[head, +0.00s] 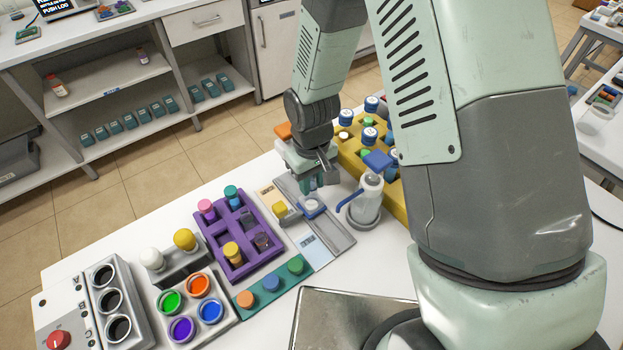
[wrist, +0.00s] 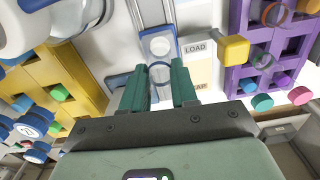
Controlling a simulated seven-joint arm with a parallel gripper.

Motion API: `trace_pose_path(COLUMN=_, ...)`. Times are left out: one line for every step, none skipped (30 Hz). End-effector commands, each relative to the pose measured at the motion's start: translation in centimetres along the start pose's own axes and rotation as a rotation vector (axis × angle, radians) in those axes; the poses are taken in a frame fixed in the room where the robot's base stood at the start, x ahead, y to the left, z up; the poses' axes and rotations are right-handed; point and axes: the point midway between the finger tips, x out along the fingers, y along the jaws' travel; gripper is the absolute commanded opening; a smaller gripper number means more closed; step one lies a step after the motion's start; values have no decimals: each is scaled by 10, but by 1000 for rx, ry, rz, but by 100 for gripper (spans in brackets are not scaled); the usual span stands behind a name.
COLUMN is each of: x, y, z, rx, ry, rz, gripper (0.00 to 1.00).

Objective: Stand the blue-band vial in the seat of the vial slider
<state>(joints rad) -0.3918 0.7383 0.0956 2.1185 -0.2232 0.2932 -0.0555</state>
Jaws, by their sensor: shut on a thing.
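My gripper (wrist: 160,68) points down over the vial slider (wrist: 136,30), with its two green fingers on either side of a small clear vial (wrist: 160,73). The fingers are shut on this vial; its band is not clear to see. In the wrist view the slider's blue seat (wrist: 147,45), with a pale round middle, lies just beyond the vial. I cannot tell whether the vial touches the seat. In the head view my gripper (head: 318,180) is just behind the blue seat (head: 313,213), and the vial is hidden there.
A purple rack (head: 218,236) with several capped vials and a yellow block (head: 280,208) are to the left.

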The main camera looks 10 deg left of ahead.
Motion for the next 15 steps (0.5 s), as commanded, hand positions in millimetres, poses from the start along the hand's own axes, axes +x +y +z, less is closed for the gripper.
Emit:
trace_pose_path(x=0, y=0, z=0, rx=0, ry=0, rz=0, gripper=0)
trace_pose_path(x=0, y=0, z=0, rx=0, ry=0, rz=0, gripper=0)
trace_pose_path(x=0, y=0, z=0, rx=0, ry=0, rz=0, gripper=0)
trace_pose_path(x=0, y=0, z=0, rx=0, ry=0, rz=0, gripper=0)
trace_pose_path(x=0, y=0, z=0, rx=0, ry=0, rz=0, gripper=0)
trace_pose_path(x=0, y=0, z=0, rx=0, ry=0, rz=0, gripper=0)
trace_pose_path(x=1, y=0, z=0, rx=0, ry=0, rz=0, gripper=0)
trace_pose_path(x=1, y=0, z=0, rx=0, ry=0, rz=0, gripper=0)
trace_pose_path(x=2, y=0, z=0, rx=0, ry=0, rz=0, gripper=0)
trace_pose_path(x=2, y=0, z=0, rx=0, ry=0, rz=0, gripper=0)
trace_pose_path(x=3, y=0, z=0, rx=0, ry=0, rz=0, gripper=0)
trace_pose_path(x=4, y=0, z=0, rx=0, ry=0, rz=0, gripper=0)
trace_pose_path(x=4, y=0, z=0, rx=0, ry=0, rz=0, gripper=0)
trace_pose_path(x=5, y=0, z=0, rx=0, ry=0, rz=0, gripper=0)
trace_pose_path(x=6, y=0, z=0, rx=0, ry=0, rz=0, gripper=0)
